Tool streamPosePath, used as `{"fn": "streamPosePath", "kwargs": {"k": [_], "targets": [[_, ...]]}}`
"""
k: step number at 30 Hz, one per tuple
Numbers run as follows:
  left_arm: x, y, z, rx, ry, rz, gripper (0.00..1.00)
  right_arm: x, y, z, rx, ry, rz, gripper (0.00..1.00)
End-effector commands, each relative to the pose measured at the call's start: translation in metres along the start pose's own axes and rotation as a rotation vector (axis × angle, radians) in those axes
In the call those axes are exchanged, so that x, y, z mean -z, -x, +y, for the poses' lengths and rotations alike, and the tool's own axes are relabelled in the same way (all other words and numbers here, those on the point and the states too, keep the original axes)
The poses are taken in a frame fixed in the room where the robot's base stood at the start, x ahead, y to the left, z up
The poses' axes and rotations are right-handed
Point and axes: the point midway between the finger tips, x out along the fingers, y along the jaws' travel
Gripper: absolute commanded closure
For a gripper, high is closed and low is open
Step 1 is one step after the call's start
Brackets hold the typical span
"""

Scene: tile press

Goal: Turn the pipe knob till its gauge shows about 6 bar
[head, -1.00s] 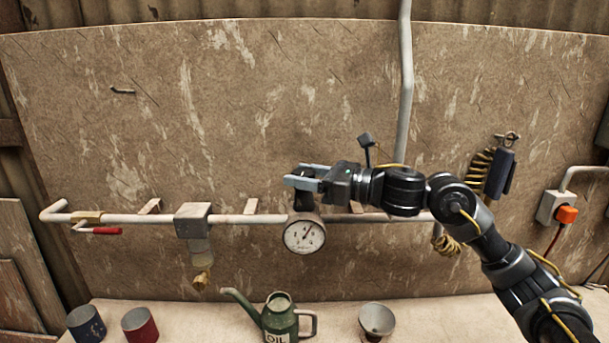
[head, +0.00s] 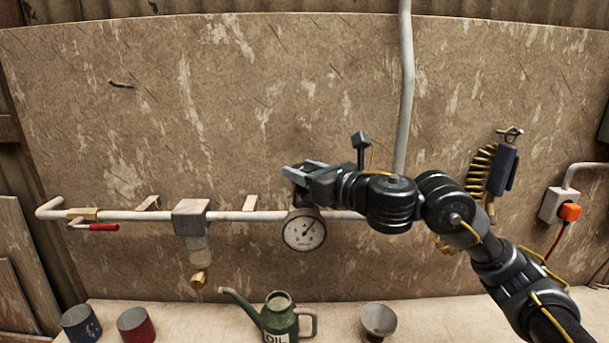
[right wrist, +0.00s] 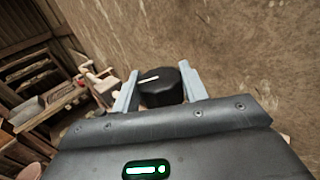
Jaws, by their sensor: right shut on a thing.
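The black pipe knob (right wrist: 161,89) sits between the two fingers of my right gripper (right wrist: 160,88) in the right wrist view, with a pale line on its top. In the head view my right gripper (head: 301,172) is shut on the knob, which stands on the pipe just above the gauge and is mostly hidden by the fingers. The round white gauge (head: 304,231) hangs under the knob. Its dark needle points up and to the right; the numbers are too small to read. My left gripper is in neither view.
The white pipe (head: 130,217) runs along the wall board, with a red-handled valve (head: 103,227) and a grey block (head: 190,217). Below stand a green oil can (head: 279,318), a funnel (head: 377,319), a blue tin (head: 82,323) and a red tin (head: 136,324).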

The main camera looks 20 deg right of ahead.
Motion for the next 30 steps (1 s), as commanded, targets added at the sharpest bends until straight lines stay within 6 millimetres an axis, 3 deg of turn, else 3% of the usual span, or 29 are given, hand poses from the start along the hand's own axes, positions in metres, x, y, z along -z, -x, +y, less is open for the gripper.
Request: {"fn": "streamPosePath", "kwargs": {"k": [15, 30], "targets": [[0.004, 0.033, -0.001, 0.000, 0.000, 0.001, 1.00, -0.003, -0.001, 0.002, 0.348, 0.000, 0.002, 0.80], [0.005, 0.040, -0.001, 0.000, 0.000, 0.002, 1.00, 0.000, -0.001, 0.001, 0.430, 0.000, 0.002, 0.80]]}}
